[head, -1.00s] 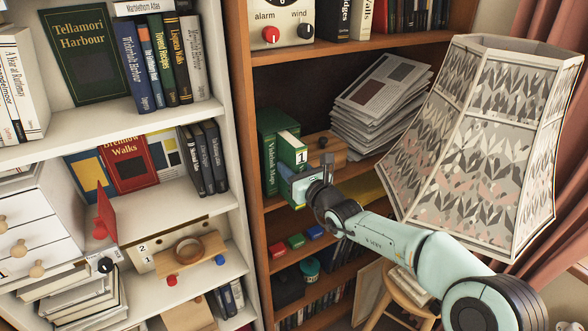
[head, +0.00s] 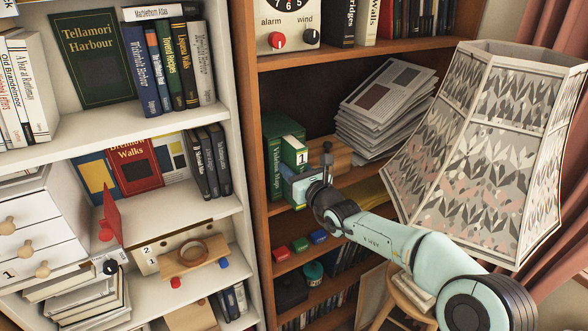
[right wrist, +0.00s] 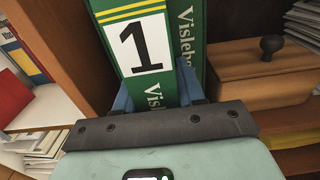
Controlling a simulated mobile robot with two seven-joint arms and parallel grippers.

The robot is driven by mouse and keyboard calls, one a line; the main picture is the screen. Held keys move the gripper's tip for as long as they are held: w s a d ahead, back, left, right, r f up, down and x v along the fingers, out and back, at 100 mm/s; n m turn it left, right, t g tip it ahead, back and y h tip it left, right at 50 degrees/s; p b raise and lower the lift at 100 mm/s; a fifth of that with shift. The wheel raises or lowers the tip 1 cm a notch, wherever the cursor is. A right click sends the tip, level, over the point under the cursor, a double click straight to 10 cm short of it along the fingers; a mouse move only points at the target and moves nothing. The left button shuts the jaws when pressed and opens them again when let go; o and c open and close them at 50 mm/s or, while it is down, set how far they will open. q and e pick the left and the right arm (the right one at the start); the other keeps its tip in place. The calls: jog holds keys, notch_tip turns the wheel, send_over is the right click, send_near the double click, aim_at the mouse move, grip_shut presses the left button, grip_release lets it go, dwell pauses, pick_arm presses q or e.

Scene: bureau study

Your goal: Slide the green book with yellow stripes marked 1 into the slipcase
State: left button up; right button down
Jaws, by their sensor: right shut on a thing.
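The green book (head: 295,153) has yellow stripes and a white label with a black 1 on its spine. The label shows large in the right wrist view (right wrist: 145,45). My right gripper (right wrist: 158,95) is shut on the book, one blue finger on each side of its spine. In the head view the gripper (head: 297,188) is at the book's lower front. The green slipcase (head: 274,168), lettered Vislebok Maps, stands upright on the shelf around the book's far part. The book's spine end sticks out in front. How deep it sits is hidden. My left gripper is not in view.
A wooden box (head: 335,155) with a dark knob stands close right of the slipcase, before a stack of papers (head: 385,105). The shelf's upright panel (head: 252,150) is close on the left. A large lampshade (head: 480,150) stands right of my arm.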

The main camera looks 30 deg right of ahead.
jog(key=shift+r, duration=0.15)
jog(key=c, duration=0.6)
grip_release()
jog(key=o, duration=0.4)
jog(key=shift+f, duration=0.2)
jog(key=shift+a, duration=0.1)
jog(key=shift+s+f+b, duration=0.1)
jog(key=shift+s+b, duration=0.5)
jog(key=shift+s, duration=0.2)
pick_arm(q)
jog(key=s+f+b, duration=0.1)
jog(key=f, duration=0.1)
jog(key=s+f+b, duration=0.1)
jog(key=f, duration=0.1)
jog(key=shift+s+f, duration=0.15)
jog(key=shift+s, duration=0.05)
pick_arm(e)
jog(key=s, duration=0.5)
jog(key=s+d, duration=0.1)
jog(key=s, duration=0.2)
jog(key=shift+s, duration=0.2)
